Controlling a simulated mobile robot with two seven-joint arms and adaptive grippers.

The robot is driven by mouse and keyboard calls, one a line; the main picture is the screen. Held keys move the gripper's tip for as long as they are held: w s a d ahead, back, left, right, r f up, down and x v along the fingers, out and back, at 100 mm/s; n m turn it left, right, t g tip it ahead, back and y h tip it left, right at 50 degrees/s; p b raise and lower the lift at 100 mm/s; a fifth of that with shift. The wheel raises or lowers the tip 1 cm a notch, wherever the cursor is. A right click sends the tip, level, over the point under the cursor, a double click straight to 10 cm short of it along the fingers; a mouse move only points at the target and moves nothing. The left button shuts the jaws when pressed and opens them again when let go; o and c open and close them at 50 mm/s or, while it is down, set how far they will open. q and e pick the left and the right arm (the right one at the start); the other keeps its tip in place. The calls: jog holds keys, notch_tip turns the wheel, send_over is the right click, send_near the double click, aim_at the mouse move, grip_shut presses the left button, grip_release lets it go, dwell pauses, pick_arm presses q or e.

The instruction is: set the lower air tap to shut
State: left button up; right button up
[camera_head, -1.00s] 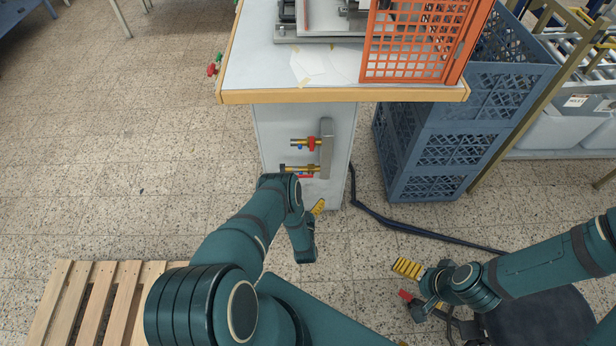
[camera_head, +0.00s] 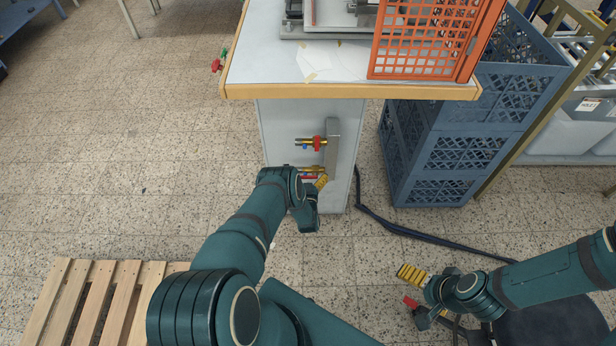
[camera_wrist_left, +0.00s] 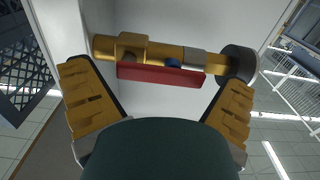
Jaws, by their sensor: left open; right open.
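The lower air tap (camera_head: 309,170) is on the end panel of the workbench, partly hidden by my left gripper in the head view. In the left wrist view it is a horizontal brass pipe (camera_wrist_left: 131,48) with a dark round end at the right. Its red lever (camera_wrist_left: 158,75) lies along the pipe, roughly parallel to it. My left gripper (camera_head: 319,180) is open just below the tap; in the left wrist view its yellow fingers stand either side of the lever, apart from it. My right gripper (camera_head: 413,284) is open and empty, low at the right.
The upper tap (camera_head: 317,143) with a red handle sits just above, joined to the same grey bar (camera_head: 332,147). The bench top (camera_head: 270,60) overhangs. Blue crates (camera_head: 450,152) stand right, a dark hose (camera_head: 410,229) lies on the floor, and a pallet (camera_head: 90,300) lies left.

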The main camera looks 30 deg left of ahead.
aim_at(315, 176)
pick_arm(q)
jog(key=c, duration=1)
jog(key=shift+m, duration=0.3)
jog(key=m, duration=0.2)
jog(key=r+m, duration=0.1)
jog(key=shift+w+d, duration=0.15)
jog(key=shift+d, duration=0.1)
jog(key=m, duration=0.5)
jog(key=shift+w+d+r, duration=0.2)
jog(key=shift+d+r, duration=0.15)
jog(key=m, duration=0.3)
jog(key=d+m, duration=0.1)
jog(key=m, duration=0.1)
jog(key=shift+w+d+r, duration=0.1)
jog(key=shift+w+r, duration=0.15)
jog(key=shift+w, duration=0.1)
jog(key=shift+w+d+m, duration=0.15)
jog(key=shift+d+m, duration=0.05)
jog(key=shift+m, duration=0.9)
jog(key=shift+w+d+m, duration=0.1)
jog(key=shift+d+m, duration=0.1)
jog(key=shift+m, duration=0.9)
